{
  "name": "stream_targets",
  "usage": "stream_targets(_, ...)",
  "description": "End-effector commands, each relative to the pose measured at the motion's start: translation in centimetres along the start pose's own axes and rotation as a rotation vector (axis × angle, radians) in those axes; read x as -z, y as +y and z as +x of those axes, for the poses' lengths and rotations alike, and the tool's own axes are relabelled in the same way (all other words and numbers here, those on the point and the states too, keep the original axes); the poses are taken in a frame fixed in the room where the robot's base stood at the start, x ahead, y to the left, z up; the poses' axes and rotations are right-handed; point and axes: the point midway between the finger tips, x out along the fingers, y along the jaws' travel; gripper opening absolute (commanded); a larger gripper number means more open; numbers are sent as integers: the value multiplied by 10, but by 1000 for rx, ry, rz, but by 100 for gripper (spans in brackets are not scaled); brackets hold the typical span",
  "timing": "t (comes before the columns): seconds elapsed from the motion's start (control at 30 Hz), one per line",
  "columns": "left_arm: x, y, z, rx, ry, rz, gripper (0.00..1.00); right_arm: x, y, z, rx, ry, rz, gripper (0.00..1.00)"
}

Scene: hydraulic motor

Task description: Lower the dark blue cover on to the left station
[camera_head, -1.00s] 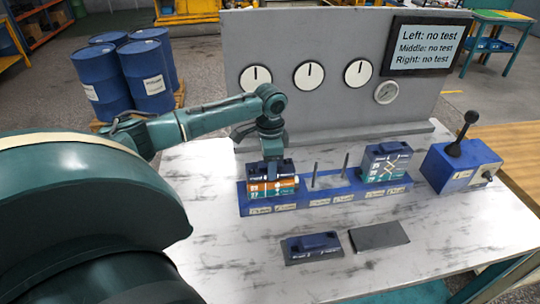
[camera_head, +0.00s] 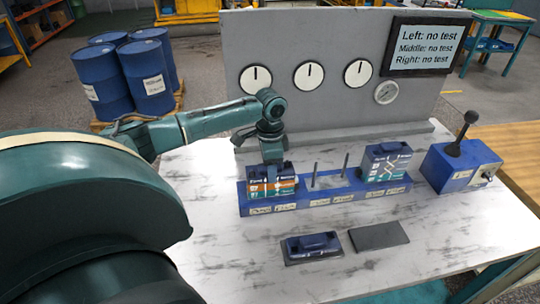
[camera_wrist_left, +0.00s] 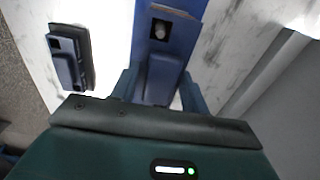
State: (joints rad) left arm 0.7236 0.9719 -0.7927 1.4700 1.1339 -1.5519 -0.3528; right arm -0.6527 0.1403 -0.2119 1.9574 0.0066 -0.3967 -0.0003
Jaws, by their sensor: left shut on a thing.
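The dark blue cover (camera_head: 281,170) is at the top of the orange, white and dark stack (camera_head: 284,186) on the left station of the blue base (camera_head: 318,203). My left gripper (camera_head: 271,165) points down from above and is shut on the cover's raised ridge. In the left wrist view the ridge (camera_wrist_left: 163,78) sits between my two fingers (camera_wrist_left: 160,92). A pale round stud tip shows in the cover's hole (camera_wrist_left: 160,29). I cannot tell whether the cover is fully seated. My right gripper is out of view.
The middle station has two bare upright studs (camera_head: 330,172). A covered block (camera_head: 387,163) stands on the right station. Another dark blue cover (camera_head: 312,244) and a flat dark plate (camera_head: 378,236) lie in front. A blue lever box (camera_head: 460,167) stands at right; a gauge panel (camera_head: 310,110) stands behind.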

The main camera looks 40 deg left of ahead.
Motion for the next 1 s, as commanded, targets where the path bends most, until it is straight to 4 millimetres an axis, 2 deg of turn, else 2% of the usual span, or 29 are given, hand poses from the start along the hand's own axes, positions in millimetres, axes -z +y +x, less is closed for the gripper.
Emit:
stream_targets(0.13,0,0,1,0,1,0,4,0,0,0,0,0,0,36)
stream_targets(0.17,0,0,1,1,2,0,48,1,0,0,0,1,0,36)
stream_targets(0.43,0,0,2,0,1,0,70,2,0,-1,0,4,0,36)
stream_targets(0.77,0,0,-2,0,0,0,70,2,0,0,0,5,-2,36)
stream_targets(0.87,0,-1,-14,1,2,-1,70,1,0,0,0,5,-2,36)
stream_targets(1.0,1,-1,-44,3,5,-1,70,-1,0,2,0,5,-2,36)
